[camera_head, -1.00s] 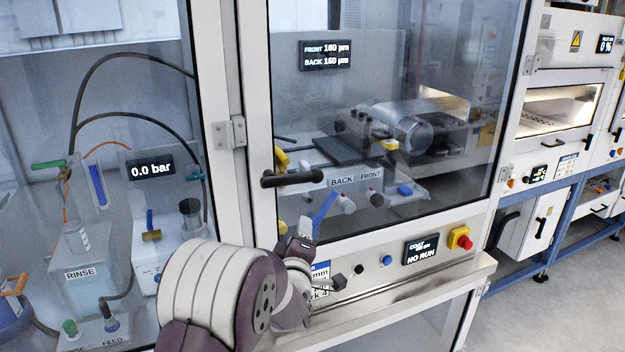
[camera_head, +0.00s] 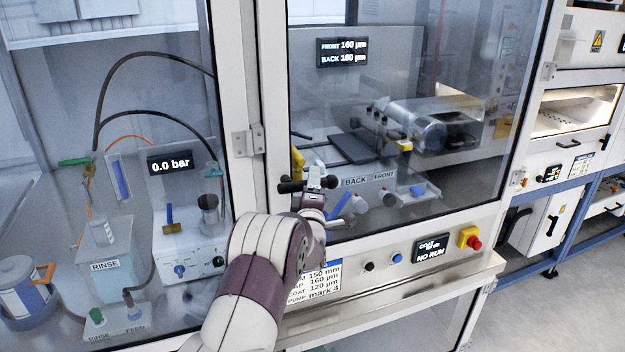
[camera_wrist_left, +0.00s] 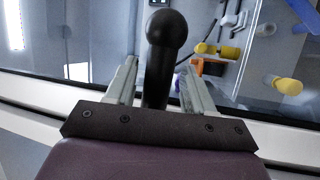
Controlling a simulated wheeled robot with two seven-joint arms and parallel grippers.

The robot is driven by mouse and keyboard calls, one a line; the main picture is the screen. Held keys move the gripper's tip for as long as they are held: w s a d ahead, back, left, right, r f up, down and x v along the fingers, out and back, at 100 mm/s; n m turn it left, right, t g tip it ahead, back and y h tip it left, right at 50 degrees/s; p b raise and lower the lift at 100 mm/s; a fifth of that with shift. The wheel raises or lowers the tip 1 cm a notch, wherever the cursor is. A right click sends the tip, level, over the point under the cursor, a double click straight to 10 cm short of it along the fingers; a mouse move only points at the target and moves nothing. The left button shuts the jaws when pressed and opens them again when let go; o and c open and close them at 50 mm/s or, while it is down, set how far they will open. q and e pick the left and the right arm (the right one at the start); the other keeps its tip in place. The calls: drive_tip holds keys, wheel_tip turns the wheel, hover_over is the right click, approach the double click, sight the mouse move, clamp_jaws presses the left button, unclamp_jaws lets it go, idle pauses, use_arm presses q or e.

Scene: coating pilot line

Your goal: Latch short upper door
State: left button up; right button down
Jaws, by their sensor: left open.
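The glass door (camera_head: 440,165) has a pale frame and a black bar handle (camera_head: 288,187) low on its left side. The handle lies level in the head view. The door looks flush with its frame, though I cannot tell if it is latched. My left gripper (camera_head: 316,178) is open at the handle and covers its middle. In the left wrist view the black handle (camera_wrist_left: 168,50) stands between the two pale fingers (camera_wrist_left: 152,85), with a gap visible on both sides. My right gripper is not in view.
A steel ledge (camera_head: 400,298) runs below the door, with a button panel and a red stop button (camera_head: 474,242) above it. A second glazed bay (camera_head: 130,60) holding bottles and hoses is at left. Open floor (camera_head: 570,310) shows at right.

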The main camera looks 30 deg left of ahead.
use_arm(q)
drive_tip(key=shift+s+d+r, duration=0.1)
drive_tip(key=shift+d, duration=0.1)
drive_tip(key=c, duration=0.5)
clamp_jaws()
